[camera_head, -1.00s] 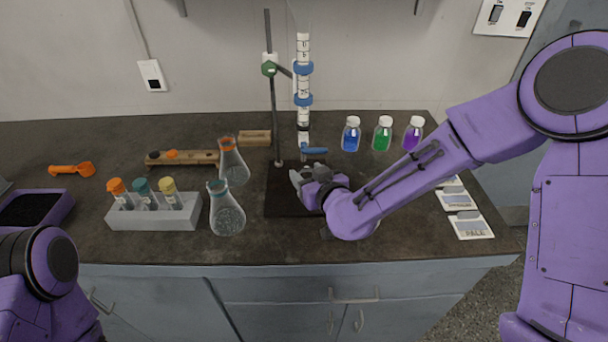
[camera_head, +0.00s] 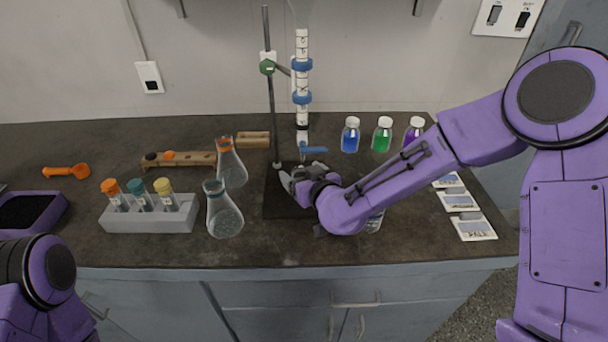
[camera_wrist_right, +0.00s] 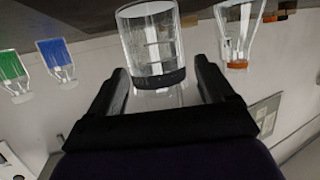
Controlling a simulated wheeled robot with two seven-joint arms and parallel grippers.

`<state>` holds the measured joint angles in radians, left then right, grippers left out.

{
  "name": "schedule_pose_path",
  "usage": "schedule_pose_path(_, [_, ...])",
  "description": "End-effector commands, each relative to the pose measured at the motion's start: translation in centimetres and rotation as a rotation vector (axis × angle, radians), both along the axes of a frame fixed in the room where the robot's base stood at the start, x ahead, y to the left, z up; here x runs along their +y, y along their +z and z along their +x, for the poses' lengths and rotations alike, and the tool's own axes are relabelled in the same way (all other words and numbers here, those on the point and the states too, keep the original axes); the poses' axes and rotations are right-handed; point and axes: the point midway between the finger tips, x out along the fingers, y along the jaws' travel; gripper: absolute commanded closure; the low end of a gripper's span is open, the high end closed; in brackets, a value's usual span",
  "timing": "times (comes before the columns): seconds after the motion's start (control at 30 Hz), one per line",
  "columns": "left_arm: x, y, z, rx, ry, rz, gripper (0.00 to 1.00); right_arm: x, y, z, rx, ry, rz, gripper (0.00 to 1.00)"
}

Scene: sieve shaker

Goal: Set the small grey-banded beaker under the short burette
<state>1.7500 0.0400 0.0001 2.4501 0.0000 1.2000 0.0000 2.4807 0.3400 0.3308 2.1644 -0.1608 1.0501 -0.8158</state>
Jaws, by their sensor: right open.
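The burette (camera_head: 302,82), a white marked tube with blue rings, hangs upright on a stand with a green clamp in the head view. Its blue tap is above the dark stand base (camera_head: 282,208). In the right wrist view, a clear beaker with a dark grey band (camera_wrist_right: 152,45) is just ahead of and partly between my open fingers (camera_wrist_right: 161,68); no grip shows.
Two flasks, orange-banded (camera_head: 231,165) and teal-banded (camera_head: 223,215), stand left of the base. A tube rack (camera_head: 150,218) is further left. Blue (camera_head: 350,138), green (camera_head: 382,137) and purple bottles stand behind my right arm. A glass vessel (camera_head: 375,222) is partly hidden by that arm.

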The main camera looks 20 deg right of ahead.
Motion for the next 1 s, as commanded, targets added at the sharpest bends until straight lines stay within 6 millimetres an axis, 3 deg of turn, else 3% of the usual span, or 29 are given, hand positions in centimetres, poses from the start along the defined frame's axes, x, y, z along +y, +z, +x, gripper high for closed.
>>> schedule_pose_path(0.07, [0.0, 0.5, 0.0, 0.0, 0.0, 0.0, 0.57, 0.0, 0.7, 0.0, -0.001, 0.0, 0.001, 0.18])
schedule_pose_path(0.17, [0.0, 1.1, 0.0, 0.0, 0.0, 0.0, 0.57, -0.2, 1.2, -1.6, 0.001, 0.001, -0.001, 0.18])
schedule_pose_path(0.43, [0.0, 3.5, 0.0, 0.0, 0.0, 0.0, 0.57, -1.0, 3.6, -9.0, 0.001, 0.003, -0.002, 0.18])
schedule_pose_path(0.5, [0.0, 6.2, 0.0, 0.0, 0.0, 0.0, 0.57, -1.1, 4.3, -9.3, 0.006, -0.003, -0.009, 0.18])
schedule_pose_path(0.7, [0.0, 9.7, 0.0, 0.0, 0.0, 0.0, 0.57, -1.3, 4.4, -10.7, 0.003, -0.002, -0.007, 0.18])
schedule_pose_path(1.0, [0.0, 10.6, 0.0, 0.0, 0.0, 0.0, 0.57, -1.3, 3.9, -11.4, 0.0, 0.001, 0.001, 0.18])
